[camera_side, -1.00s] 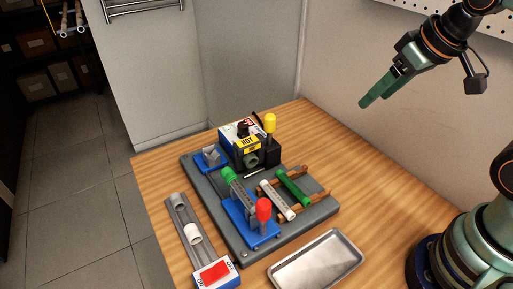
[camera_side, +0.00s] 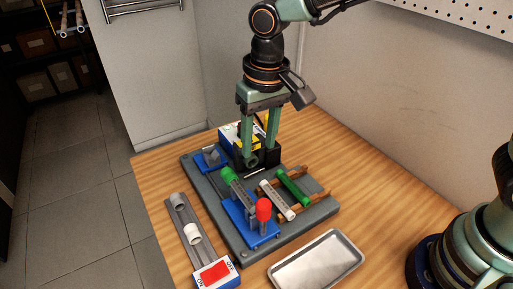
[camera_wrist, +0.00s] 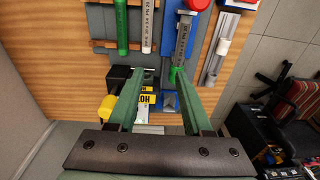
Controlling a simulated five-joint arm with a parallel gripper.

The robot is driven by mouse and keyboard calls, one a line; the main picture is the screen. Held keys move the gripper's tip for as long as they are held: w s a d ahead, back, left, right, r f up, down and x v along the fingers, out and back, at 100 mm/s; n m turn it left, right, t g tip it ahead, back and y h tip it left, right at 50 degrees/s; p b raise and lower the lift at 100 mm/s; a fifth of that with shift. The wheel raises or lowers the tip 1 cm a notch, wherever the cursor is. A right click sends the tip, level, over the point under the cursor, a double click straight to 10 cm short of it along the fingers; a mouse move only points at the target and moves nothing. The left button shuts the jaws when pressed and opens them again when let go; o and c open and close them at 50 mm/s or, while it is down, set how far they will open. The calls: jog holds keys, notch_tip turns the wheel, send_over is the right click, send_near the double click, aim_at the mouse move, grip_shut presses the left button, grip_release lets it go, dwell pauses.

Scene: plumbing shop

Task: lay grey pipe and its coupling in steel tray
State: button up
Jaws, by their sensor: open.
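The grey pipe (camera_side: 240,190) lies along a blue holder on the dark board, with a bright green piece (camera_side: 229,174) at its far end; I cannot tell whether this piece is the coupling. In the wrist view the marked grey pipe (camera_wrist: 182,42) runs upward from beyond my right finger. My gripper (camera_side: 258,147) points down above the back of the board, by the heater, fingers apart. In the wrist view my gripper (camera_wrist: 158,78) is empty. The steel tray (camera_side: 315,263) lies empty on the table, front right of the board.
A heater labelled HOT (camera_side: 247,144) stands under my gripper, partly hidden by it. A red knob (camera_side: 264,207) rises at the holder's near end. White (camera_side: 277,200) and green (camera_side: 294,187) pipes lie on wooden rails. A grey rail with pale fittings (camera_side: 193,234) is at left.

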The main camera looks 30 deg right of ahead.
send_over(242, 191)
notch_tip(242, 191, down, 4)
jog(key=shift+r+g, duration=0.25)
jog(key=shift+g, duration=0.05)
jog(key=shift+f, duration=3.45)
grip_shut()
jog(key=shift+r, duration=3.75)
